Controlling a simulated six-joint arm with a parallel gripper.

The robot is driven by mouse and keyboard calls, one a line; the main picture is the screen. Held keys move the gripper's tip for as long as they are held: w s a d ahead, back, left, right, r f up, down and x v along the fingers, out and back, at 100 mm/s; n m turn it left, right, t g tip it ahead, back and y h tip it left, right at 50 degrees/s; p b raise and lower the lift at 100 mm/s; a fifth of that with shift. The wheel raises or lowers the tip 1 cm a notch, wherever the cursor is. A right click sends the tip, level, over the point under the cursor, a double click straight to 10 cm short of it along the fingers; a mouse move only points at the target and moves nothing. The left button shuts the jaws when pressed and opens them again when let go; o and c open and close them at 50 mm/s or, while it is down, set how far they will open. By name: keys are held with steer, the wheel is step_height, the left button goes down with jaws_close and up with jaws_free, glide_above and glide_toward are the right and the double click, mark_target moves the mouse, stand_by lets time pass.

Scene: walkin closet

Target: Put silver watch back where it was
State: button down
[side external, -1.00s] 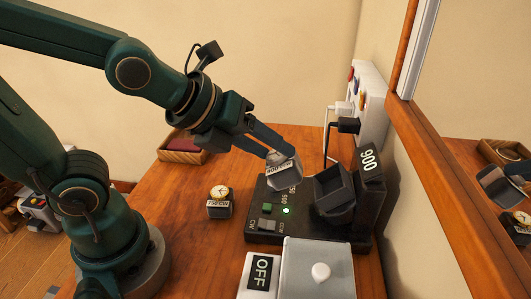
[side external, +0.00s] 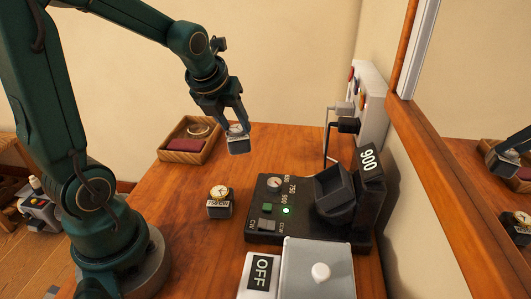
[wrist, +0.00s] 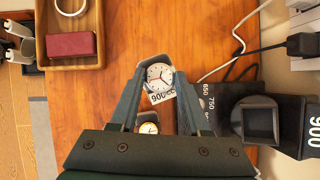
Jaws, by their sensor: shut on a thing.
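The silver watch (wrist: 160,75) has a white face and sits on a dark cushion with a white label (wrist: 162,96) that begins with 900. My gripper (side external: 234,122) is shut on this cushion and holds it above the table's back part, right of the wooden tray. The watch also shows in the side view (side external: 236,131). A gold watch (side external: 219,191) on a second cushion, labelled 750 CW, stands on the table. It is partly hidden behind my gripper in the wrist view (wrist: 148,128). The black winder (side external: 266,226) has a tilted cup (side external: 334,188) that looks empty.
The wooden tray (side external: 176,157) holds a dark red box (side external: 188,147) and a ring-shaped item. The winder's green light is lit and its display (side external: 369,160) reads 900. A grey box with a white knob (side external: 320,272) and an OFF sign (side external: 261,272) stand in front.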

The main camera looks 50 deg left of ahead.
steer(key=shift+s+a+f+n+g+y, duration=0.15)
steer(key=shift+a+g, duration=0.1)
steer(key=shift+a, duration=0.2)
steer(key=shift+s+a+f+n+g+y, duration=0.15)
steer(key=shift+a+g, duration=0.1)
steer(key=shift+a, duration=0.2)
steer(key=shift+f, duration=3.95)
steer(key=shift+c, duration=1.8)
jaws_free()
steer(key=shift+f, duration=0.15)
